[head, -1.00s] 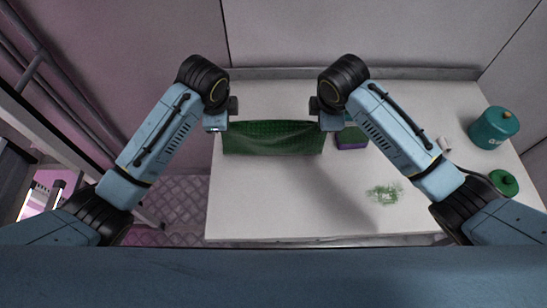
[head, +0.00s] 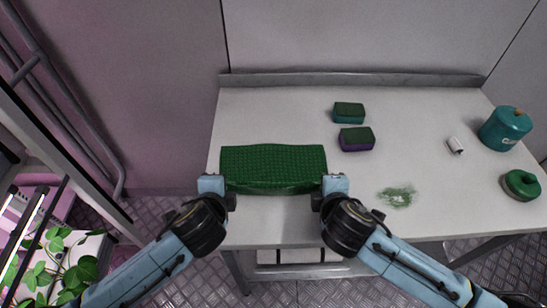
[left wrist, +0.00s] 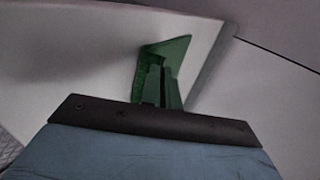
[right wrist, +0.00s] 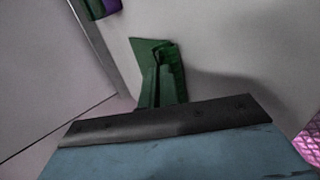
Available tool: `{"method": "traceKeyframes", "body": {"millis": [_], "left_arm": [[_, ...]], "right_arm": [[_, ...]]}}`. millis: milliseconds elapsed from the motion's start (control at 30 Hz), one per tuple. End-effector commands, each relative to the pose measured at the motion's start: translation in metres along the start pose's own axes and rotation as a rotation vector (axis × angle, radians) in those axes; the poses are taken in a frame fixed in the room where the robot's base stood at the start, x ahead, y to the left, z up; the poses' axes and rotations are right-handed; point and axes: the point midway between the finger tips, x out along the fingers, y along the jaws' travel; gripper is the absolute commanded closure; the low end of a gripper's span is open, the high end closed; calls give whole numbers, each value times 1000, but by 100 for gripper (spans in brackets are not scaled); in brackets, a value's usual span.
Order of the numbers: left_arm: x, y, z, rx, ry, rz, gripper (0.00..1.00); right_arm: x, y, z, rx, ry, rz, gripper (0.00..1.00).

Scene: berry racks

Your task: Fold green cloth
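The green cloth (head: 273,161) stretches between my two grippers at the left front of the white table, with its near edge sagging slightly. Its far part looks flat on the table. My left gripper (head: 228,186) is at the cloth's near left corner and looks shut on it. My right gripper (head: 323,186) is at the near right corner and also looks shut on it. Green cloth shows at the fingers in the left wrist view (left wrist: 165,58) and in the right wrist view (right wrist: 152,62). The fingertips are largely hidden by cloth.
Two sponges (head: 348,112) (head: 356,139) lie right of the cloth. A green smear (head: 397,196) marks the table (head: 290,108). A teal canister (head: 505,128), a small white cylinder (head: 455,145) and a green round object (head: 521,184) are at the right. A plant rack (head: 60,262) stands at left.

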Motion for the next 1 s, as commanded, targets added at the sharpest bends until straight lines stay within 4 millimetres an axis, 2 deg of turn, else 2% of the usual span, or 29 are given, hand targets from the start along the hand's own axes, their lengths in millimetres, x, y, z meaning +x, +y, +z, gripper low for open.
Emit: {"method": "traceKeyframes", "body": {"millis": [100,433,733,1000], "left_arm": [[1,7,0,-1,0,-26,100],[1,7,0,0,0,-39,100],[1,7,0,0,0,-38,60],[-1,6,0,-1,0,-38,60]], "right_arm": [[2,-7,0,-1,-1,26,100],[1,-7,0,-1,-1,39,100],[1,-7,0,-1,-1,38,61],[-1,-6,0,-1,-1,39,60]]}}
